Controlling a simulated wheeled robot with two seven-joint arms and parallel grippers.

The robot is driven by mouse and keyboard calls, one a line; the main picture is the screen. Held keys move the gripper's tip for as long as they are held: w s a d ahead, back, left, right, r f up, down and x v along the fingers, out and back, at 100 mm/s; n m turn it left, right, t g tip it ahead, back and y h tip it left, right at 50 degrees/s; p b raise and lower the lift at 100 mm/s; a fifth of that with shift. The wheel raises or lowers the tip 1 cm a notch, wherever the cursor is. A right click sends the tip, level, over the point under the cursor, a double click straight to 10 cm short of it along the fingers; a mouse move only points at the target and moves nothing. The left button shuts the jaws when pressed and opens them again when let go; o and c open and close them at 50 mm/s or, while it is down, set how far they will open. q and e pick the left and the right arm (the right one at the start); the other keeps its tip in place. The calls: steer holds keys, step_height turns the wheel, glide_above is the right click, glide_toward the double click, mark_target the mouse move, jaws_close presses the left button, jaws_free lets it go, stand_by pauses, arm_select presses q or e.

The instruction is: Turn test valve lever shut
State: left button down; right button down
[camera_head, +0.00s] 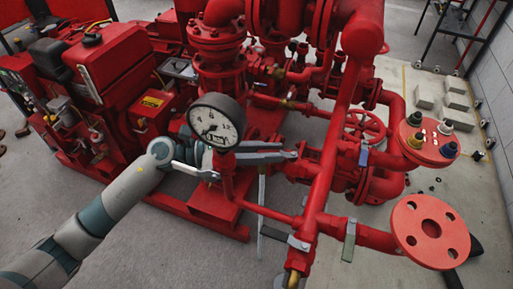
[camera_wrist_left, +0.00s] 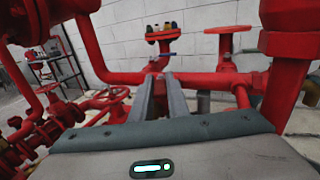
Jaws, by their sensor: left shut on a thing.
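My left gripper (camera_head: 290,154) reaches right from behind the round pressure gauge (camera_head: 216,121), with its long grey fingers close together beside the slanting red pipe. In the left wrist view, the grey fingers (camera_wrist_left: 162,96) point towards the red pipework. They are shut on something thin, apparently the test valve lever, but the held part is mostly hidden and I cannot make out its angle. My right gripper is out of view.
The slanting red pipe (camera_head: 335,130) stands close to the fingertips. A red handwheel (camera_head: 364,126) is behind it. A large round flange (camera_head: 430,231) and a smaller flange with coloured caps (camera_head: 410,148) are at the right. The red engine (camera_head: 110,70) fills the left. Grey floor is clear in front.

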arm_select(q)
steer(key=shift+f, duration=0.1)
steer(key=c, duration=1.8)
jaws_free()
steer(key=shift+o, duration=0.6)
steer(key=shift+w, duration=0.15)
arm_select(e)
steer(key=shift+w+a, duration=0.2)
arm_select(q)
steer(key=shift+a, duration=0.15)
